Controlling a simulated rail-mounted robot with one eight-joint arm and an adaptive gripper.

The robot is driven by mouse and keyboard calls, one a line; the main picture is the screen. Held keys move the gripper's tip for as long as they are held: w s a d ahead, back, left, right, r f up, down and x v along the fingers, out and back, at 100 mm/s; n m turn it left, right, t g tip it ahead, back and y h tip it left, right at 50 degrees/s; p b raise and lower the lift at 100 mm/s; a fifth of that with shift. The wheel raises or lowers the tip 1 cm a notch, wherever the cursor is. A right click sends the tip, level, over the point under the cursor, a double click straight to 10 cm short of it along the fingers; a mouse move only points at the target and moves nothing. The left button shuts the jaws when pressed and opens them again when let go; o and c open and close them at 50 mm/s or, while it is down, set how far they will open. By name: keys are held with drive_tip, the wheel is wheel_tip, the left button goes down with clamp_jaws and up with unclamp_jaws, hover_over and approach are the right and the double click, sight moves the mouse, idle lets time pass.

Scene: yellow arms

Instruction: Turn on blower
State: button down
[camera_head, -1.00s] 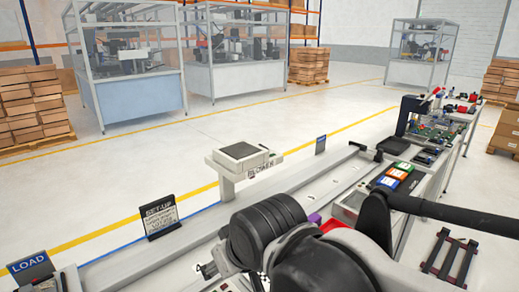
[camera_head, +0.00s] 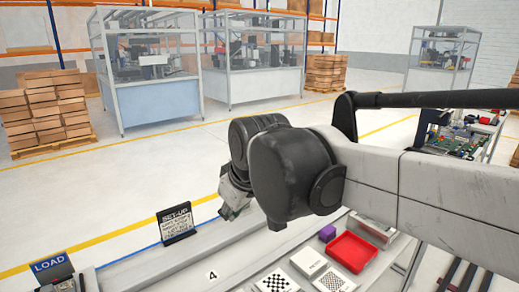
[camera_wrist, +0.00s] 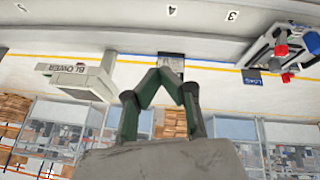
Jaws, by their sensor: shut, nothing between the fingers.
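In the wrist view, which is upside down, the blower (camera_wrist: 88,76) is a pale grey unit on a stand with a "BLOWER" label, left of my fingers. My gripper (camera_wrist: 162,72) has its two green-grey fingers closed together at the tips, empty and apart from the blower. In the head view, my gripper (camera_head: 232,205) hangs at the end of my arm above the bench's far edge. The blower is not visible there; my arm covers that area. No switch or button on it can be made out.
A "SET-UP" sign (camera_head: 177,222) and a "LOAD" sign (camera_head: 54,274) stand along the bench's far edge. Open floor lies beyond the bench.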

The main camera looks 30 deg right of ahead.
drive_tip(key=w+d+r+n+g+p, duration=0.1)
drive_tip(key=w+d+r+n, duration=0.3)
drive_tip(key=w, duration=0.3)
drive_tip(key=w+d+r+n+g+p, duration=0.1)
drive_tip(key=w+d+r, duration=0.2)
drive_tip(key=w+d, duration=0.35)
drive_tip(key=w+d+r+n+p, duration=0.25)
drive_tip(key=w+d+r, duration=0.2)
drive_tip(key=w, duration=0.25)
drive_tip(key=w+d+f+n+g+p, duration=0.1)
drive_tip(key=w+d+n, duration=0.3)
drive_tip(key=d, duration=0.6)
drive_tip(key=w+d+f+n+g+p, duration=0.1)
drive_tip(key=w+d+f+n, duration=0.2)
drive_tip(key=w+d, duration=0.5)
drive_tip(key=d+n, duration=0.1)
drive_tip(key=d, duration=0.2)
drive_tip(key=shift+d+f+g+y, duration=0.15)
drive_tip(key=shift+f+g+y, duration=0.05)
drive_tip(key=shift+g+y, duration=0.1)
drive_tip(key=f+p, duration=0.1)
drive_tip(key=f, duration=0.3)
drive_tip(key=w+f+p, duration=0.1)
drive_tip(key=f, duration=0.4)
drive_tip(key=w+f+p, duration=0.1)
drive_tip(key=f, duration=0.3)
drive_tip(key=shift+f, duration=0.4)
